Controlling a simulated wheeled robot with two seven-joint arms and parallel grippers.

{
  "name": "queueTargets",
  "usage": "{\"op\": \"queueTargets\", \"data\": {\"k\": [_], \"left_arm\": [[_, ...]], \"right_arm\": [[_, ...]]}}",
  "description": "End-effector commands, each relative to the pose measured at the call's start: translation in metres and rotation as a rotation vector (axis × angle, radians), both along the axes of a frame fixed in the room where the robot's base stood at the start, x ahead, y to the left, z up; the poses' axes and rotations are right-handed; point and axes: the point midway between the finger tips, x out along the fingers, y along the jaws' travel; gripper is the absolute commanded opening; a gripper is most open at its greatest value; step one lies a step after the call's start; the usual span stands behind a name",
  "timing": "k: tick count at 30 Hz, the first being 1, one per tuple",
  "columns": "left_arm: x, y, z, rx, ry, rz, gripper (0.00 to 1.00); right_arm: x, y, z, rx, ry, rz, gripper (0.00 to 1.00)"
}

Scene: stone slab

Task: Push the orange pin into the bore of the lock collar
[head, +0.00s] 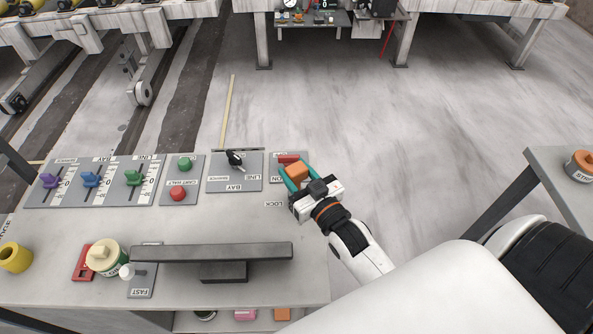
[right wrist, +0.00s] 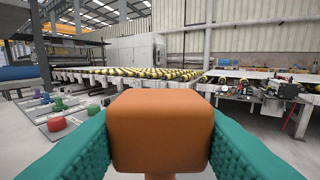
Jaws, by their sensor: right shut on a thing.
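The orange pin (head: 297,173) is between the teal fingers of my right gripper (head: 296,176), at the right end of the grey control desk in the head view. In the right wrist view the pin's blocky orange head (right wrist: 162,130) fills the space between the two teal fingers, which press on its sides. A little of a narrower stem shows below the head. A "LOCK" label (head: 274,203) is on the desk just left of the gripper. I cannot make out the lock collar or its bore; the gripper and pin cover that area. My left gripper is not in view.
A panel with a black key switch (head: 235,158) and a red piece (head: 288,158) lie close to the pin. Green and red buttons (head: 178,194) and several coloured levers (head: 90,180) are farther left. A dark raised bar (head: 212,253) stands nearer. Open floor lies right of the desk.

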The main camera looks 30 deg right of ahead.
Motion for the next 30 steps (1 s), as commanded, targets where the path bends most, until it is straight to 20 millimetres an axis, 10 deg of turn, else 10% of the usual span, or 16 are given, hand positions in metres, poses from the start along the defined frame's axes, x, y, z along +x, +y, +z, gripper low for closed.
{"op": "queueTargets", "data": {"k": [30], "left_arm": [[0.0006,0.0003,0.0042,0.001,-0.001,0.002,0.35]], "right_arm": [[0.0002,0.0,0.0002,0.0,-0.003,0.0,0.13]]}}
